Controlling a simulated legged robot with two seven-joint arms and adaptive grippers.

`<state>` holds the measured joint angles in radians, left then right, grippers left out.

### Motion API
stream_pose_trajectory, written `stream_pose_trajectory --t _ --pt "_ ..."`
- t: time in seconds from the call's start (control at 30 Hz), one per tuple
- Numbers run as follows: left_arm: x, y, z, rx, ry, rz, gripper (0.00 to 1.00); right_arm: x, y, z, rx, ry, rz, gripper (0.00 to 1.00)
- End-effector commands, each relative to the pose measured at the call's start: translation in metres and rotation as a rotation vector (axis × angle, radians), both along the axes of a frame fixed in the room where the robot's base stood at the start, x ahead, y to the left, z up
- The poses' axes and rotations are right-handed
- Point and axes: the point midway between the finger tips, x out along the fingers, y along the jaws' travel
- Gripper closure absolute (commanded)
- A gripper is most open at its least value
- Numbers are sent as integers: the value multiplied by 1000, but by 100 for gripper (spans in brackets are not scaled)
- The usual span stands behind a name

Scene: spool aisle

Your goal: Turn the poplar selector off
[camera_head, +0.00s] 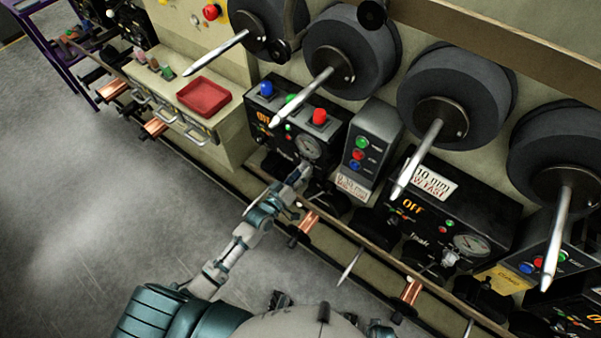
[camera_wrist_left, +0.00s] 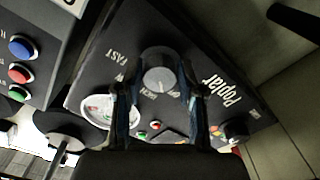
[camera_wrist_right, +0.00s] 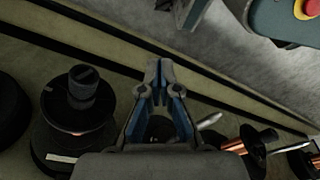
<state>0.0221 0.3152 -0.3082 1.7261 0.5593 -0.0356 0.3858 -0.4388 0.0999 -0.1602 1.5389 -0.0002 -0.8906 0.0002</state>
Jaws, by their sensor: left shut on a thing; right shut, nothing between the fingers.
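The Poplar box (camera_head: 283,117) is a black control box with blue, green and red buttons on top, orange lettering and a round gauge, in the head view. In the left wrist view its face shows the word "Poplar" and a grey round selector knob (camera_wrist_left: 159,70). My left gripper (camera_head: 299,178) reaches the lower front of this box. In the left wrist view my left gripper (camera_wrist_left: 160,88) has a finger on each side of the knob and is shut on it. The head view hides the knob behind the gripper. My right gripper (camera_wrist_right: 158,75) is shut and empty in the right wrist view.
A similar black box (camera_head: 455,205) showing orange "OFF" stands to the right. A button box (camera_head: 372,140) stands between them. Dark spools (camera_head: 350,50) with protruding metal spindles hang above. A red tray (camera_head: 204,97) lies left. The grey floor (camera_head: 80,190) is open.

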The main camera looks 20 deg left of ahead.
Motion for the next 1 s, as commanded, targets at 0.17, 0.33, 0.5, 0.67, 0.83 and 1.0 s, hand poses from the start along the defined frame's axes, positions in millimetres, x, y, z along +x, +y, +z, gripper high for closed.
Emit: stream_pose_trajectory --t 0.17,0.33,0.5,0.67,0.83,1.0 --pt "1 2 2 -53 16 3 96 -4 -1 -5 -1 3 1 100" --pt "1 2 2 -74 23 4 96 -6 -1 -8 -1 5 1 100" --pt "1 2 1 -79 25 4 96 -7 -1 -9 -1 6 1 100" --pt "1 2 1 -79 25 4 96 -7 -1 -10 -1 7 1 100" --pt "1 2 1 -79 25 4 36 -7 -2 -10 -1 7 1 100" --pt "1 1 1 -79 26 2 36 -7 -2 -9 -1 7 1 100"
